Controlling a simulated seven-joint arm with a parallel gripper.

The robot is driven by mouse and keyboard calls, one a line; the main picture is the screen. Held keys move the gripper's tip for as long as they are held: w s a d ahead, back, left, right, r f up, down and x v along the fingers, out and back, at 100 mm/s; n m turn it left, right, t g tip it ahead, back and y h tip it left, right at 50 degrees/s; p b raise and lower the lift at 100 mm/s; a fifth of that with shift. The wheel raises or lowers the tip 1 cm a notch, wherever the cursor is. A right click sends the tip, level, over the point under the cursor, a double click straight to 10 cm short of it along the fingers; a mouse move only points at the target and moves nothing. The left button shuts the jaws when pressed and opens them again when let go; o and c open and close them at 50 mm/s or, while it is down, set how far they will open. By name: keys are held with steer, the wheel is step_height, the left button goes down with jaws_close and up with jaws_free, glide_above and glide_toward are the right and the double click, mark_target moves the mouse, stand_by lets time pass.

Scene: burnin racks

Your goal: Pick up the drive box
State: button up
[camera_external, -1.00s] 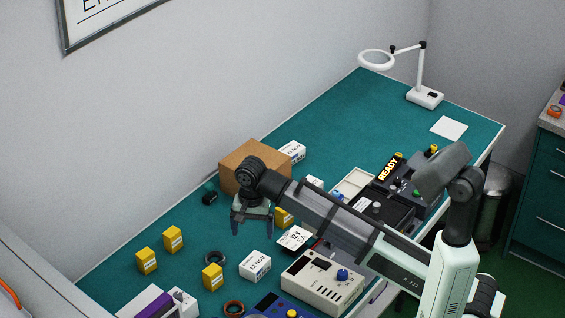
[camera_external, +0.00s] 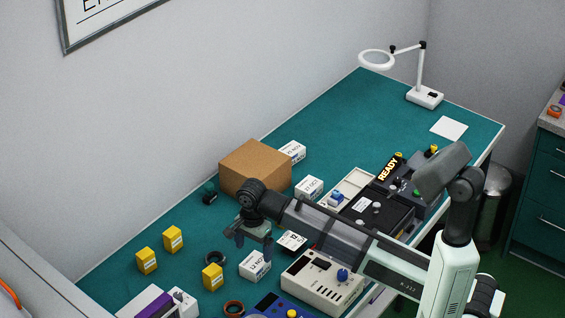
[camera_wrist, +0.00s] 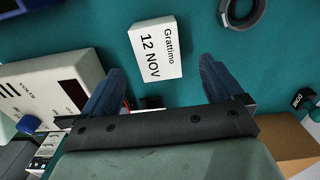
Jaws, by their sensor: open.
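None of the boxes is visibly marked as a drive box. A white box printed "Grattimo 12 NOV" (camera_wrist: 157,50) lies ahead of my gripper (camera_wrist: 163,70) in the wrist view. It appears between the lines of the two blue fingers, and the fingers are apart with nothing between them. It looks to be the white box (camera_external: 255,266) just below my gripper (camera_external: 254,240) in the external view. More white labelled boxes stand nearby: one beside my wrist (camera_external: 291,243), one further back (camera_external: 309,188) and one behind the carton (camera_external: 293,152).
A brown carton (camera_external: 254,168) stands behind my gripper. A beige instrument (camera_external: 322,284) is to the right of the white box, and a dark ring (camera_external: 215,258) to its left. Yellow boxes (camera_external: 213,277) stand at left.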

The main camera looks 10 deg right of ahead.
mark_target(255, 261)
steer(key=shift+s+d+f, duration=0.1)
steer(key=shift+f, duration=3.2)
steer(key=c, duration=1.1)
steer(key=shift+c, duration=0.2)
step_height(255, 261, up, 10)
steer(key=shift+r, duration=0.1)
